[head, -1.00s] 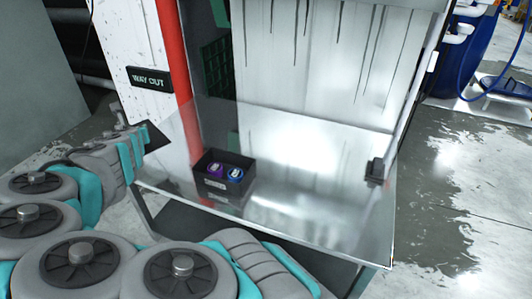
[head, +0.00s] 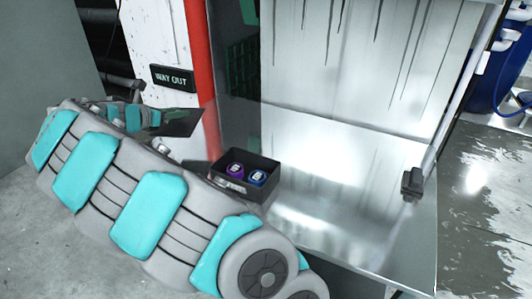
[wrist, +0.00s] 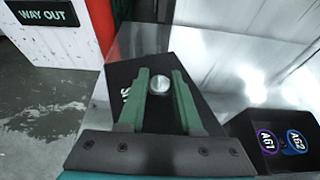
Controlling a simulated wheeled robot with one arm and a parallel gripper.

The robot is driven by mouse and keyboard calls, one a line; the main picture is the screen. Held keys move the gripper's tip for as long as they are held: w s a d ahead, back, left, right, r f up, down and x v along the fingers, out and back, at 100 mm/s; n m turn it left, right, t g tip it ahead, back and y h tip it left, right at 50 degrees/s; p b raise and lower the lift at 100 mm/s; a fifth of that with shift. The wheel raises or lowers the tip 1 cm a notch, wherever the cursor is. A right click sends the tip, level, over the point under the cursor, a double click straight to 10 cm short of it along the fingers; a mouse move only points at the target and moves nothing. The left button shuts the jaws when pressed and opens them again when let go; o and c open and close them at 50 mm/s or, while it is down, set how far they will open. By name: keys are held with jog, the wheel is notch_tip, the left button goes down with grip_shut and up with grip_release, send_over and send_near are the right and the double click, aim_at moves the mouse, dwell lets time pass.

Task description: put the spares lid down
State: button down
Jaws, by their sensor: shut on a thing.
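The spares lid is a flat dark plate with pale lettering and a round silver knob. In the wrist view the lid (wrist: 196,68) is between and below the green fingers of my gripper (wrist: 160,86), which is shut on its knob. In the head view the lid (head: 184,121) is near the bench's left end, left of the open box and apart from it. Its height above the bench is unclear. The dark open box (head: 258,190) holds a purple-ringed and a blue-ringed round piece, marked AG1 and AG2 in the wrist view.
The shiny metal bench (head: 330,205) has clear room right of the box. A small black fitting (head: 412,183) sits at its right edge. A pale streaked panel (head: 345,60) rises behind. A red post (head: 201,60) and a WAY OUT sign (head: 172,79) stand at the left.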

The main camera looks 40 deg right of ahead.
jog(key=shift+f+b, duration=1)
jog(key=shift+f, duration=4)
jog(key=c, duration=0.6)
grip_release()
jog(key=shift+f, duration=0.1)
jog(key=shift+a+r, duration=0.25)
jog(key=shift+a, duration=0.05)
jog(key=p+v, duration=0.1)
jog(key=v, duration=1)
jog(key=shift+s+a+p, duration=0.15)
jog(key=shift+s+p, duration=0.05)
jog(key=shift+p, duration=0.2)
